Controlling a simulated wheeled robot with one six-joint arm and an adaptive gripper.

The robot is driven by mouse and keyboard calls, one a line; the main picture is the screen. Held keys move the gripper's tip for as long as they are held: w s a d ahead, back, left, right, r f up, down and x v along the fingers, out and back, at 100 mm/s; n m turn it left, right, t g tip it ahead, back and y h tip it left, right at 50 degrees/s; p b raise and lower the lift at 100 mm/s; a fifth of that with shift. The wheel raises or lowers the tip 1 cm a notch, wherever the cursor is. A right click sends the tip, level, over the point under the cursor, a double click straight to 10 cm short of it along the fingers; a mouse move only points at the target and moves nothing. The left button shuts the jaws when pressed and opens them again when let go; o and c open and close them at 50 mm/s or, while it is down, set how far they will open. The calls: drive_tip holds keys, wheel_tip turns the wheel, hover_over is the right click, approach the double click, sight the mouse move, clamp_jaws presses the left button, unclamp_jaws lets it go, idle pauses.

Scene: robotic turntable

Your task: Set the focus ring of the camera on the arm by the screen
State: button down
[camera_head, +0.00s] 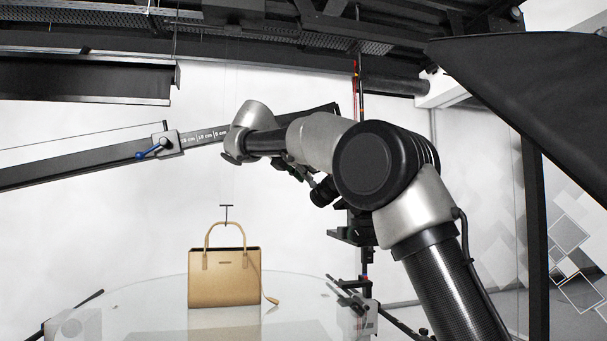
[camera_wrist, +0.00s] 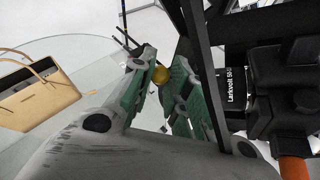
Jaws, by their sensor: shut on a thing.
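The camera (camera_wrist: 288,85) is at the right of the wrist view, its black lens (camera_wrist: 236,92) marked "Larkvolt 50" pointing left. How the knob joins the lens or focus ring is hidden behind the fingers. In the head view my gripper (camera_head: 300,173) is partly hidden by my arm, close to the dark camera (camera_head: 324,191) on its stand. The focus ring's marks are not readable.
A tan handbag (camera_head: 224,278) stands on the glass turntable (camera_head: 150,315), left of the camera stand (camera_head: 362,237). A long boom (camera_head: 90,165) with a scale crosses at left. A black panel (camera_head: 530,85) hangs at right. Dark rails (camera_head: 300,30) run overhead.

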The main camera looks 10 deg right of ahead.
drive_tip(key=shift+w+d+r, duration=0.1)
drive_tip(key=shift+w+r, duration=0.05)
drive_tip(key=c, duration=1.3)
unclamp_jaws()
drive_tip(key=shift+c, duration=0.2)
drive_tip(key=v, duration=1.2)
drive_tip(key=shift+r, duration=0.15)
drive_tip(key=shift+w+m, duration=0.1)
drive_tip(key=shift+m, duration=0.3)
